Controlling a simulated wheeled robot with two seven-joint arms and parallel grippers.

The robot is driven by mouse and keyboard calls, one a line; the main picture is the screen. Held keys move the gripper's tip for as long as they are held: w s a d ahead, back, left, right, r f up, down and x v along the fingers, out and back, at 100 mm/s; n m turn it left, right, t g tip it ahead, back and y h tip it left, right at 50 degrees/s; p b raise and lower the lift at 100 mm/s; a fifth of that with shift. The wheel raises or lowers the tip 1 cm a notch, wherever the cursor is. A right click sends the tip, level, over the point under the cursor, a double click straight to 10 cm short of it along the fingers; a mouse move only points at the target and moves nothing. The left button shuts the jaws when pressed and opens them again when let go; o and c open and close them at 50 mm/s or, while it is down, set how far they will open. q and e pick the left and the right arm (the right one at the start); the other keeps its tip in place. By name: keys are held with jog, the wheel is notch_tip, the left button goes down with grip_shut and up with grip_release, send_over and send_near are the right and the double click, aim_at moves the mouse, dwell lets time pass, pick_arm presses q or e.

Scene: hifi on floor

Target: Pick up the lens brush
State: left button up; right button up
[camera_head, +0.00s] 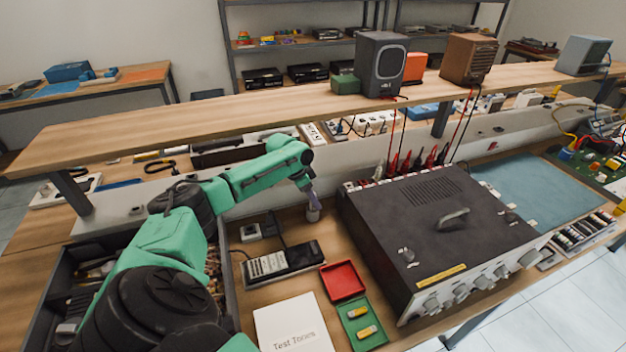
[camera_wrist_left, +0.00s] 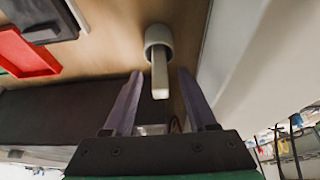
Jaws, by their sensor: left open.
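The lens brush (camera_wrist_left: 159,78) shows in the left wrist view as a pale flat stick rising from a round light-grey base (camera_wrist_left: 158,38). In the head view the grey base (camera_head: 313,214) stands on the bench top behind the black amplifier's left corner. My left gripper (camera_head: 311,196) is right above it, pointing down. In the left wrist view my left gripper (camera_wrist_left: 160,73) is open, with one purple-grey finger on each side of the stick. Neither finger clearly touches it. My right gripper is out of view.
The large black amplifier (camera_head: 430,225) stands close to the right of the brush. A raised wooden shelf (camera_head: 250,115) runs behind.

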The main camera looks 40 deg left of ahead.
pick_arm(q)
grip_shut()
